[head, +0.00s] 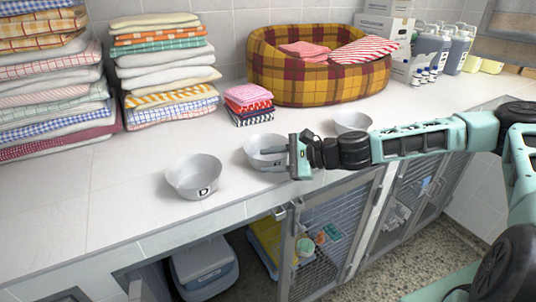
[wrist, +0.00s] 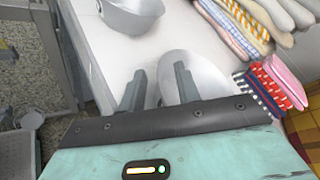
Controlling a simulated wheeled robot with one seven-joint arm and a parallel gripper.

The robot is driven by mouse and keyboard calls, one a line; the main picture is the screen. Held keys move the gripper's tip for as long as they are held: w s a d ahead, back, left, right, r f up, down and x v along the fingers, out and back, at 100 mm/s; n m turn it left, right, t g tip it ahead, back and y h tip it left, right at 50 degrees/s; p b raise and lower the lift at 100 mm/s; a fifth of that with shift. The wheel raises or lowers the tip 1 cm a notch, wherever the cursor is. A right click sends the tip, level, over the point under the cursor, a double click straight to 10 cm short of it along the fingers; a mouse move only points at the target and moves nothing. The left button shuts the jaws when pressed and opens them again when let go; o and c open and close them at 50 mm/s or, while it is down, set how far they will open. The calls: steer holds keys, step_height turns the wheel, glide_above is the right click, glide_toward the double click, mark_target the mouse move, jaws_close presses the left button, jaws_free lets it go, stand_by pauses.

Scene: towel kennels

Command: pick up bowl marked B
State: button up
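Three pale grey bowls stand in a row along the counter's front. The left bowl (head: 190,180) bears a dark letter D. The middle bowl (head: 254,144) shows no readable letter, as my gripper (head: 268,152) partly covers its front. The right bowl (head: 350,121), partly behind my arm, shows no readable letter either, so I cannot tell which is B. In the wrist view my gripper (wrist: 160,85) is open. One finger overlaps the nearest bowl (wrist: 212,82) and the other is over bare counter beside its rim. I cannot tell whether they touch it.
Folded cloths (head: 249,103) lie behind the middle bowl, with tall towel stacks (head: 165,65) at the left. A plaid pet bed (head: 320,85) and bottles (head: 428,50) stand at the back. Wire-door kennels (head: 330,235) are below the counter edge. The counter's left front is clear.

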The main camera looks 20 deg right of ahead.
jaws_close()
steer(key=shift+r, duration=0.15)
